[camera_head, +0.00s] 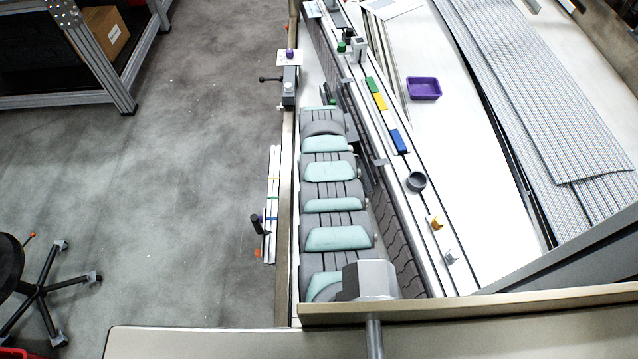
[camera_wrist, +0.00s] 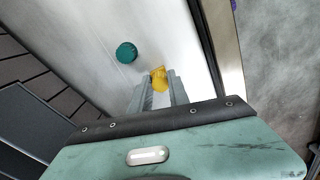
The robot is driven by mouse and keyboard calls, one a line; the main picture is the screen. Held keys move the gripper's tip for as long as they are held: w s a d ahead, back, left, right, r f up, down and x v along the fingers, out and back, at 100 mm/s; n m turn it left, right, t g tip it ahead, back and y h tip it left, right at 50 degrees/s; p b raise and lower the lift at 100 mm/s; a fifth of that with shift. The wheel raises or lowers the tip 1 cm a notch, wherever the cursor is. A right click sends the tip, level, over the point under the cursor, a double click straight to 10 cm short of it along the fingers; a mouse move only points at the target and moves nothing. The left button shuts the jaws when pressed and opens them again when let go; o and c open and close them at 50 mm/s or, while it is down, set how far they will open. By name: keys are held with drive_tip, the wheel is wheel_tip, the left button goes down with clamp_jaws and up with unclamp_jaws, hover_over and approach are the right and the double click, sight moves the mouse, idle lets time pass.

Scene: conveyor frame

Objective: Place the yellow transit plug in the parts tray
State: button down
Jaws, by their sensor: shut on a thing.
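In the wrist view my gripper (camera_wrist: 160,84) points at a white surface, with its two grey fingers shut on the yellow transit plug (camera_wrist: 158,75). The plug's top shows between and beyond the fingertips; its lower part is hidden, and I cannot tell whether it touches the surface. In the head view I cannot make out the gripper or the held plug. The purple parts tray (camera_head: 424,82) lies on the white surface right of the conveyor frame, and it looks empty.
A teal round cap (camera_wrist: 126,52) stands left of the plug. A metal rail (camera_wrist: 222,45) runs along the right. White surface around the tray is clear.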

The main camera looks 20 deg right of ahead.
drive_tip(key=shift+f, duration=0.2)
drive_tip(key=c, duration=1.3)
unclamp_jaws()
drive_tip(key=shift+o, duration=0.2)
drive_tip(key=shift+r, duration=0.2)
wheel_tip(320, 180, up, 11)
drive_tip(key=p, duration=0.4)
drive_tip(key=shift+r, duration=0.15)
drive_tip(key=shift+o, duration=0.9)
drive_tip(key=shift+r, duration=0.4)
